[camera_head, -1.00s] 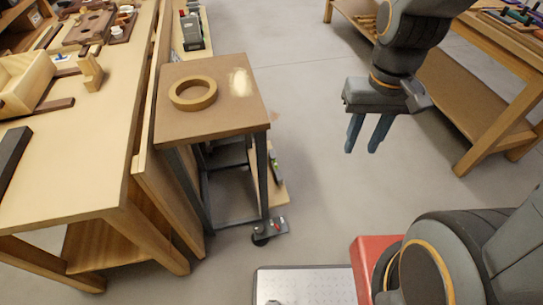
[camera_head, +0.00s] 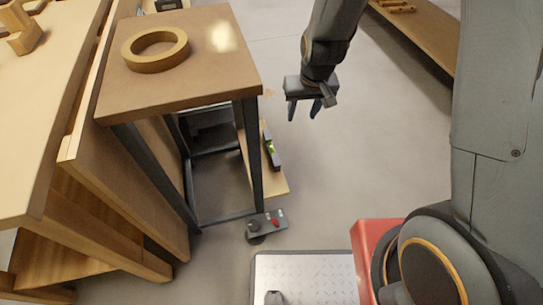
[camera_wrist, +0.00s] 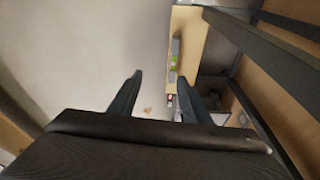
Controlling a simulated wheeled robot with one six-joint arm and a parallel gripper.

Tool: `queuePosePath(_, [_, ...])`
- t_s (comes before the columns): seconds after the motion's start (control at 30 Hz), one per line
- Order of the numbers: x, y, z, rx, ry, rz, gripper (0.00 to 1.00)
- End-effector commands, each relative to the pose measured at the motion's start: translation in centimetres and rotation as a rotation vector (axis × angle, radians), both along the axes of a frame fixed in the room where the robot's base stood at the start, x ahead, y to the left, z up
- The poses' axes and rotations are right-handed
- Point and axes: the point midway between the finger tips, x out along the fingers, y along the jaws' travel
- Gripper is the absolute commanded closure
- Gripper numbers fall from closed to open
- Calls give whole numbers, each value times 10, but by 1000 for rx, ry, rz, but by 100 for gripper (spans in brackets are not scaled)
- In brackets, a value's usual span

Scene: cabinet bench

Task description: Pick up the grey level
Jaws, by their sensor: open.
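The grey level (camera_head: 271,150) is a narrow bar with a bright green vial. It lies on a light wooden board low down, just right of the small side table's front leg. It also shows in the wrist view (camera_wrist: 175,55), near the top centre on the board, beyond my fingertips. My gripper (camera_head: 304,108) is open and empty, in the air above and to the right of the level. In the wrist view its two fingers (camera_wrist: 160,85) stand apart with nothing between them.
The small side table (camera_head: 190,92) carries a tan ring (camera_head: 155,62); its dark metal legs stand close beside the level. The light board (camera_head: 272,184) lies under the level. A wooden workbench (camera_head: 35,150) is at left. Floor at right is open.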

Motion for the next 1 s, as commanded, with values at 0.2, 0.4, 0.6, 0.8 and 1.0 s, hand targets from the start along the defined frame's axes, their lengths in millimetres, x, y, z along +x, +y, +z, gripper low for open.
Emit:
queuePosePath(0.2, [49, 41, -128, 6, -69, 54, 56])
queuePosePath(0.4, [75, 69, -208, 11, -127, 88, 56])
queuePosePath(0.6, [85, 82, -243, 14, -156, 105, 56])
queuePosePath(0.8, [92, 85, -261, 14, -159, 107, 56])
queuePosePath(1.0, [98, 87, -274, 14, -159, 107, 56])
